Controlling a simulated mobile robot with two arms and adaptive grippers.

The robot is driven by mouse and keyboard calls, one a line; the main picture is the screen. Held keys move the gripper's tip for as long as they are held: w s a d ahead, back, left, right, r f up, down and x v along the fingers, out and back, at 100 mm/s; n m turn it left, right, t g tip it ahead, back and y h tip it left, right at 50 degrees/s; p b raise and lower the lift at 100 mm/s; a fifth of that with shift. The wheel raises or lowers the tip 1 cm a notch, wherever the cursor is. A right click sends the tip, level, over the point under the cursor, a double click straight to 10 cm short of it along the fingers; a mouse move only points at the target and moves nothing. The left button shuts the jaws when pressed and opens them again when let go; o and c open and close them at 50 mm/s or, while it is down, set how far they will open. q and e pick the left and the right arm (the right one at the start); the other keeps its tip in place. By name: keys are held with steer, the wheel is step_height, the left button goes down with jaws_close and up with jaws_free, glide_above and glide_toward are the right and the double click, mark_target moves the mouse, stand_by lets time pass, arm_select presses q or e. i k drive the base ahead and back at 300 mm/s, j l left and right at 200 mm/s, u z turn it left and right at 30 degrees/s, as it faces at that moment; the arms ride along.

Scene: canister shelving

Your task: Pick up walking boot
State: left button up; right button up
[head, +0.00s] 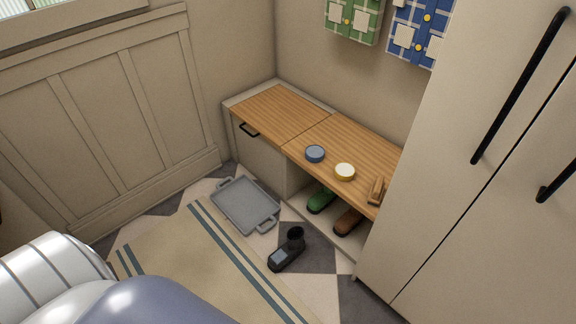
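A dark grey and black boot (287,251) is on the floor, its shaft pointing up and its lighter grey toe part toward the lower left. It lies beside the right edge of a striped rug, in front of the low bench. Nothing is touching it from above. Neither of my grippers shows in the head view.
A grey tray (236,212) with handles lies on the floor left of the boot. Green (321,200) and brown (348,221) footwear sits underneath. A tall cabinet (440,170) stands right.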

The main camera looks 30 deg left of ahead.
mark_target(286, 254)
steer(key=u, duration=0.9)
